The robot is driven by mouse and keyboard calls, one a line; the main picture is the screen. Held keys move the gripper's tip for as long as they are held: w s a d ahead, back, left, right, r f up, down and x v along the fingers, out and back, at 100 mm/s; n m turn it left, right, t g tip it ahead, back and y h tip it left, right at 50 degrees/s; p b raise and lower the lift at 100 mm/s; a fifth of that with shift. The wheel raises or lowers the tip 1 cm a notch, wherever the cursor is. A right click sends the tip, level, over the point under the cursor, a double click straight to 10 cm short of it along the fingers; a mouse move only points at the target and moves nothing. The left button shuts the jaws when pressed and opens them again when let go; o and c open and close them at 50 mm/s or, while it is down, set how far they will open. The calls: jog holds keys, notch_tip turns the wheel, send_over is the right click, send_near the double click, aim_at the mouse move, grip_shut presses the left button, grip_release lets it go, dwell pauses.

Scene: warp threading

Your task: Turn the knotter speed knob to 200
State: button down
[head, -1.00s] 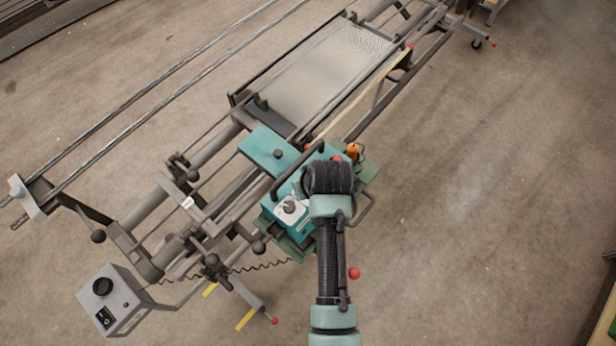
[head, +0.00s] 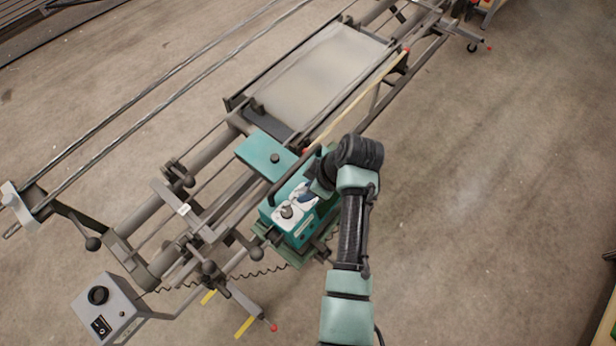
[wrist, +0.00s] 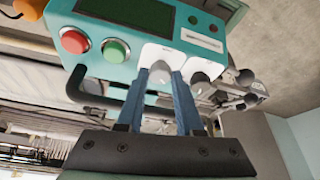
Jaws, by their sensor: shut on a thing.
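The knotter's teal control box (head: 300,230) sits on the machine carriage; the wrist view shows it close up (wrist: 225,60). My gripper (wrist: 160,76) has its blue fingers closed on either side of a small grey knob (wrist: 160,71) on a white dial plate. A second grey knob (wrist: 199,80) on its own white plate is just right of the fingers; it shows free in the head view (head: 287,211). I cannot read the dial markings or tell which knob carries the speed label. In the head view, my gripper (head: 304,197) reaches the box from the right.
Beside the dials are a red button (wrist: 74,41), a green button (wrist: 115,50) and a dark display (wrist: 130,12). A black handle bar (wrist: 90,96) runs along the box. A grey box with a black knob (head: 98,295) stands at lower left. Floor at right is clear.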

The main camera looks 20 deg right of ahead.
jog(key=shift+n, duration=0.4)
jog(key=c, duration=0.5)
grip_release()
jog(key=shift+c, duration=0.2)
jog(key=v, duration=1.3)
jog(key=shift+w+d, duration=0.1)
